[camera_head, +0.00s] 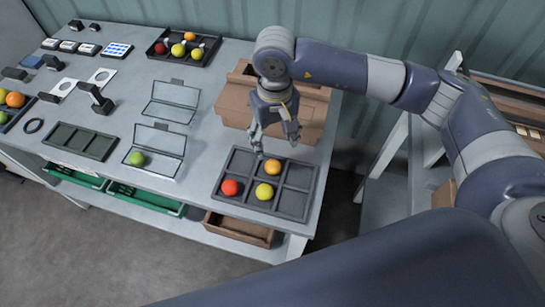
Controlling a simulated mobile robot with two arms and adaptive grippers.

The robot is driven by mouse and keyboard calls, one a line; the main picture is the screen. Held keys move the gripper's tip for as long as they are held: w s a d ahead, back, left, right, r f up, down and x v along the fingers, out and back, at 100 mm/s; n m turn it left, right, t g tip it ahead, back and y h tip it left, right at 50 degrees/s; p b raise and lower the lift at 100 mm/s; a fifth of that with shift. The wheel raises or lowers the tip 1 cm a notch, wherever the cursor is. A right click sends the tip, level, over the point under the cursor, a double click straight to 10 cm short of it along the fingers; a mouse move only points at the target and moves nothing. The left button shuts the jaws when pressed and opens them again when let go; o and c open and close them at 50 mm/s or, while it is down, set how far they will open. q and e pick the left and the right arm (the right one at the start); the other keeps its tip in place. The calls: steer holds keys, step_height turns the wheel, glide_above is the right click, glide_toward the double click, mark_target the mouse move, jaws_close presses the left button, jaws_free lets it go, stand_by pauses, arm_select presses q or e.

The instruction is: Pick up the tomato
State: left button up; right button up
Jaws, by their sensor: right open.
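A dark compartment tray (300,207) lies at the right end of the table. In it are a red tomato (230,187) at the front left, a yellow tomato (264,191) at the front middle and an orange tomato (272,167) at the back middle. My right gripper (276,150) is open and points down just above the orange tomato, with its fingers apart and nothing between them. I cannot tell whether a fingertip touches it. A green tomato (137,158) sits in a clear-lidded box farther left. My left gripper is not in view.
A brown cardboard box (312,113) stands right behind the tray. Another dark tray with several tomatoes (206,50) is at the back. Open clear boxes (172,101), a green-grey panel (80,141) and small devices cover the left. The table's front edge is close to the tray.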

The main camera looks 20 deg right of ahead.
mark_target(273, 163)
steer(key=f, duration=0.1)
steer(key=s+f, duration=0.1)
steer(key=f, duration=0.1)
steer(key=shift+a+f+p, duration=0.15)
steer(key=shift+a+p, duration=0.05)
steer(key=shift+p, duration=0.2)
step_height(273, 163, down, 2)
steer(key=shift+a+f+p, duration=0.15)
steer(key=shift+f+p, duration=0.05)
steer(key=shift+p, duration=0.6)
step_height(273, 163, down, 2)
steer(key=shift+f, duration=0.25)
steer(key=c, duration=0.7)
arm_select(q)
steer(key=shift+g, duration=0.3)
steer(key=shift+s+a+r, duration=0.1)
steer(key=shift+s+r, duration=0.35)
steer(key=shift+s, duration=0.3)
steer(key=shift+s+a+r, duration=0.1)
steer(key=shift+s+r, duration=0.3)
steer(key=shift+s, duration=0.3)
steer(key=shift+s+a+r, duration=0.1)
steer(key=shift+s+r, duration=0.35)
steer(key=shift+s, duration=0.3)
arm_select(e)
steer(key=shift+c, duration=0.8)
